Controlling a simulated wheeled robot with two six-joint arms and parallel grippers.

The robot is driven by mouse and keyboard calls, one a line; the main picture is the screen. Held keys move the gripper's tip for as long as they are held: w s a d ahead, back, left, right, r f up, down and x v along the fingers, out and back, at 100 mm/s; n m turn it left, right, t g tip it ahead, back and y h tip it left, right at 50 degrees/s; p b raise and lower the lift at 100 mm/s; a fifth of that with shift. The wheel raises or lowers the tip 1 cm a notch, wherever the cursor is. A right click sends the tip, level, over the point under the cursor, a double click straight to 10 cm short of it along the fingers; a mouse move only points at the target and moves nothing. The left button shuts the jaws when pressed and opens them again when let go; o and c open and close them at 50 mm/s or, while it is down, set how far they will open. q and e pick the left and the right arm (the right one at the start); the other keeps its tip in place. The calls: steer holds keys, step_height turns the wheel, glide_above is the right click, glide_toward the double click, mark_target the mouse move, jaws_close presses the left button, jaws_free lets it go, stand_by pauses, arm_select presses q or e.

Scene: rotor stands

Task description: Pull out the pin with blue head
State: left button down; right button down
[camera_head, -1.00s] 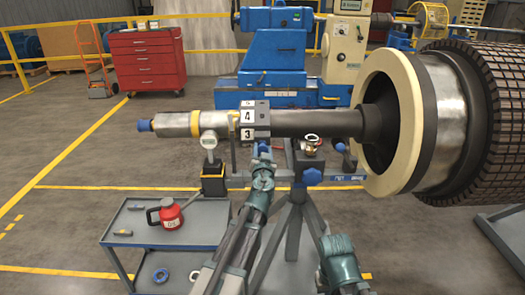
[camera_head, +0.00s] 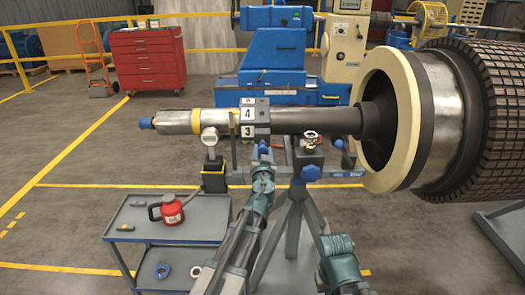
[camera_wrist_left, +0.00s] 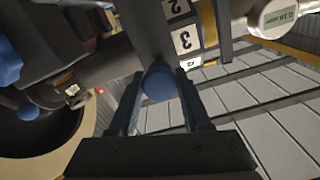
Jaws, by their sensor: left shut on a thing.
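The pin's round blue head (camera_wrist_left: 158,82) sits between the fingers of my left gripper (camera_wrist_left: 160,97) in the left wrist view. The fingers are closed on it from both sides. In the head view the blue head (camera_head: 262,148) shows small, just below the number block (camera_head: 254,118) around the rotor shaft (camera_head: 305,121). My left gripper (camera_head: 262,160) reaches it from below. The pin's shank is hidden, so I cannot tell how deep it sits. Of my right arm only a teal link shows at the bottom; its fingertips are not seen.
A tripod stand with a blue knob (camera_head: 310,173) is right of my left arm. The large rotor (camera_head: 455,115) fills the right.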

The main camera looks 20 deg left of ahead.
arm_select(q)
steer(key=shift+s, duration=0.15)
arm_select(e)
steer(key=shift+w, duration=0.1)
arm_select(q)
steer(key=shift+c, duration=1.8)
jaws_free()
steer(key=shift+s, duration=0.1)
